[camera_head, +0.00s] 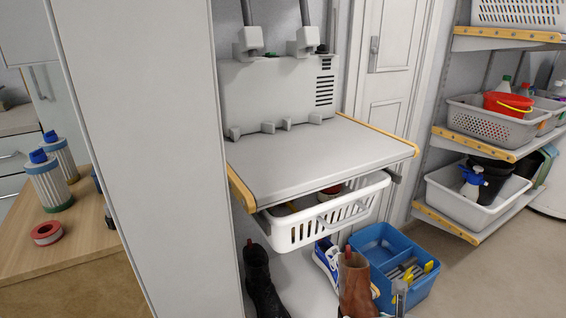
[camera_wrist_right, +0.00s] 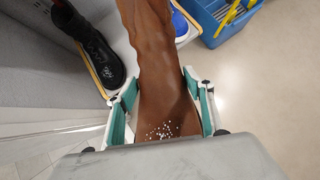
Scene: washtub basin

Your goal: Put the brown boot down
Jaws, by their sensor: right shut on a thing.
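The brown boot (camera_head: 356,284) is at the bottom of the head view, in front of the blue caddy, with its lower part cut off by the picture edge. The same boot fills the middle of the right wrist view (camera_wrist_right: 152,50). My right gripper (camera_wrist_right: 162,102) is shut on it, with a teal-padded finger on each side. In the head view only a small grey part of that gripper shows, at the boot's right side. I cannot tell whether the boot touches a surface below. My left gripper is not in view.
A black boot (camera_head: 260,282) stands on the low grey shelf (camera_head: 305,285), left of the brown boot. A blue caddy (camera_head: 412,290) with tools is to the right. A white basket (camera_head: 330,218) hangs under the grey shelf above. Floor at the right is clear.

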